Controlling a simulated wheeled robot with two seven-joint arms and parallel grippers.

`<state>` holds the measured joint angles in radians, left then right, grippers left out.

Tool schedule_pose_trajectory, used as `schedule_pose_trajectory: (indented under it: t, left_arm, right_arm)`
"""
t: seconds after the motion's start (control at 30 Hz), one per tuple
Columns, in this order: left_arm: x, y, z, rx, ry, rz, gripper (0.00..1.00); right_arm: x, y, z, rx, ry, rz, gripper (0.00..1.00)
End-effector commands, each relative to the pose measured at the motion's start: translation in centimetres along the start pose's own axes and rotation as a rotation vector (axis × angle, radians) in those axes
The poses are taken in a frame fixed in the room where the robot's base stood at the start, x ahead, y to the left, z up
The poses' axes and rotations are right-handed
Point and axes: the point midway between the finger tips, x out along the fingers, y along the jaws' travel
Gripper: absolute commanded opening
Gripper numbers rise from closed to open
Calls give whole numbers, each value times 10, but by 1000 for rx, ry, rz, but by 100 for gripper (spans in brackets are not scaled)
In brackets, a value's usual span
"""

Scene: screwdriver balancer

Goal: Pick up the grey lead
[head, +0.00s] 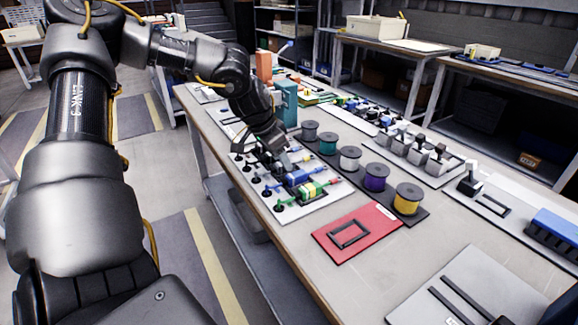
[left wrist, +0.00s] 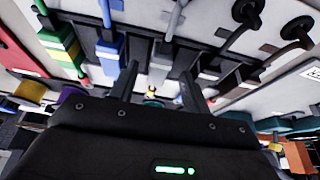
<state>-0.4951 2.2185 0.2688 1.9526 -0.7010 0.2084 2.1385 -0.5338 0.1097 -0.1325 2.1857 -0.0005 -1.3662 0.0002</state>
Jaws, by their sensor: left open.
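The grey lead (left wrist: 160,62) shows in the left wrist view as a grey block with a thin grey stem, in a dark holder. My left gripper (left wrist: 159,70) is open, with one finger on either side of the grey block; I cannot tell whether they touch it. In the head view the left gripper (head: 279,147) is low over the white lead board (head: 290,214) and hides most of the grey lead. My right gripper is not in view.
Several spools, including a yellow one (head: 407,198), stand in a row right of the board. A red mat (head: 355,232) with a black frame lies nearer. A teal block (head: 286,100) stands close behind the gripper. The table's front middle is clear.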

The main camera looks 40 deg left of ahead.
Motion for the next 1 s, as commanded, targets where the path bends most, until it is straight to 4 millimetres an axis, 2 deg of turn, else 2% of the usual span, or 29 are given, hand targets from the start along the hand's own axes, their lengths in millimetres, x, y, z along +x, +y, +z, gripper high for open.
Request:
schedule_pose_trajectory:
  t: [0.1,0.37,0.7,1.0]
  left_arm:
    - [10,0,0,1,-1,-1,47]
    - [12,0,0,1,1,-1,47]
    - [12,0,0,1,0,-1,3]
    - [11,0,-1,1,0,-1,1]
  right_arm:
    - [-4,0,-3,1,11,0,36]
    - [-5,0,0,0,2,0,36]
    - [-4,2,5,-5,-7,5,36]
    - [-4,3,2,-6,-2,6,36]
